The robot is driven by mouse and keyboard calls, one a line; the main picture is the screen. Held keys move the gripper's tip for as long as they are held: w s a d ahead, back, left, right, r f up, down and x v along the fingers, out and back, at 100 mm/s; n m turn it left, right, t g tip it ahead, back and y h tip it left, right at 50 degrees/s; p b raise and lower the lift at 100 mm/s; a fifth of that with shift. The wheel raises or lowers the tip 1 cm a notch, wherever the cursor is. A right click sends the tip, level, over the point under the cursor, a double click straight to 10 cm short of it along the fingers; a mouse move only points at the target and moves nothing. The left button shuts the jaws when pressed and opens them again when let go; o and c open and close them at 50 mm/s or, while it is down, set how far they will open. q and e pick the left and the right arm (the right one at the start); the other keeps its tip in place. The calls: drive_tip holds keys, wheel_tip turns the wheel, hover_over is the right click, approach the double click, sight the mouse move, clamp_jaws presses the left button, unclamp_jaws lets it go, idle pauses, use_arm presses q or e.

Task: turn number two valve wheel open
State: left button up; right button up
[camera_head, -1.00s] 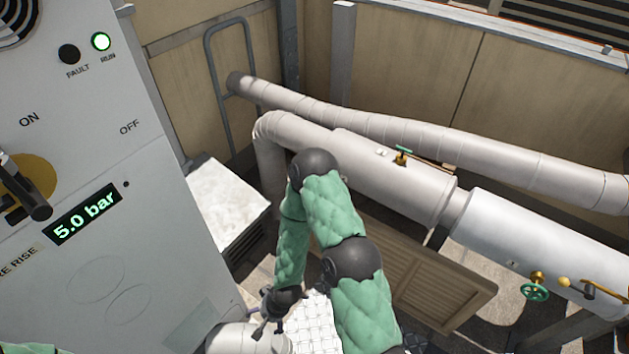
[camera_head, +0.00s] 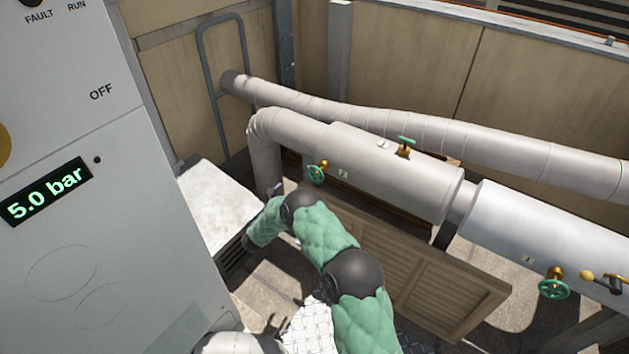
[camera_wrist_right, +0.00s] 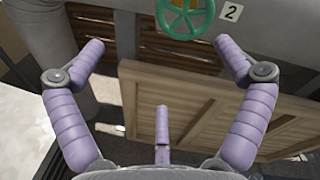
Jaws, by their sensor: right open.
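The number two valve wheel (camera_head: 316,174) is a green handwheel on a brass stem, on the side of the white pipe, beside a small plate marked 2 (camera_head: 343,174). In the right wrist view the wheel (camera_wrist_right: 186,14) shows at the top edge, partly cut off, with its plate (camera_wrist_right: 230,13) to the right. My right gripper (camera_wrist_right: 161,55) is open and empty, its purple fingers spread below and short of the wheel, not touching it. In the head view my right arm reaches below the wheel, and its gripper is not clearly seen. My left gripper is out of view.
Another green wheel (camera_head: 553,289) sits by a yellow-knobbed lever at right. A smaller green handle (camera_head: 405,141) is atop the pipe. A louvred wooden panel (camera_head: 420,272) leans below the pipe. A grey cabinet (camera_head: 110,200) reading 5.0 bar stands at left.

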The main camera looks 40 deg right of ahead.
sight(314, 175)
drive_tip(key=d+m+b, duration=0.1)
drive_tip(key=d, duration=0.3)
drive_tip(key=w+d+r+m+g+h+b, duration=0.1)
drive_tip(key=d, duration=0.3)
drive_tip(key=w+d+m+g+b, duration=0.1)
drive_tip(key=d+m+b, duration=0.1)
drive_tip(key=d, duration=0.2)
drive_tip(key=shift+d+r+h, duration=0.15)
drive_tip(key=shift+r+h, duration=0.05)
drive_tip(key=shift+h, duration=0.1)
drive_tip(key=shift+r, duration=0.1)
drive_tip(key=c, duration=1.1)
